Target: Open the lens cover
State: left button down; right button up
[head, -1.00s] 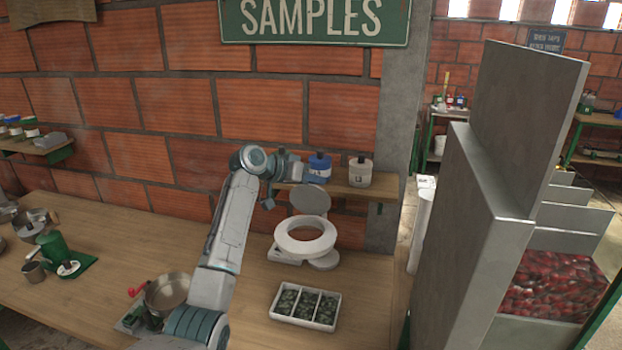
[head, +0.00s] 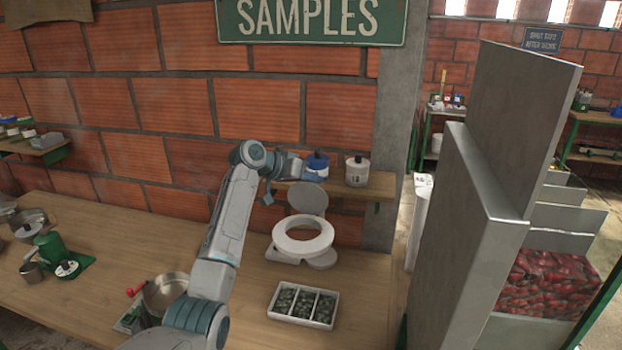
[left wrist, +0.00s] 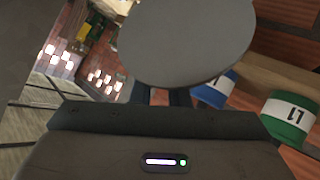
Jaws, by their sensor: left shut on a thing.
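The lens cover (head: 307,200) is a grey round disc, standing raised behind a white ring (head: 303,254) on the sample device on the bench. In the left wrist view the lens cover (left wrist: 187,38) fills the upper middle, right in front of my left gripper (left wrist: 165,97). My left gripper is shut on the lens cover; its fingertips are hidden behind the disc. In the head view my left arm reaches up from the bottom and bends over toward the shelf beside the cover. My right gripper is not in view.
A wall shelf (head: 380,186) behind the device holds a blue jar (head: 317,167) and a pale jar (head: 357,172), close to my left wrist. A white tray (head: 270,309) with three compartments lies in front. A grey metal panel (head: 480,205) stands at the right.

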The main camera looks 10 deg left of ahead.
pick_arm(q)
jog(key=shift+s+f, duration=0.1)
jog(key=shift+f, duration=0.65)
jog(key=c, duration=1.6)
grip_release()
jog(key=shift+o, duration=1.1)
jog(key=shift+a, duration=0.15)
jog(key=shift+w, duration=0.3)
jog(key=shift+r, duration=0.15)
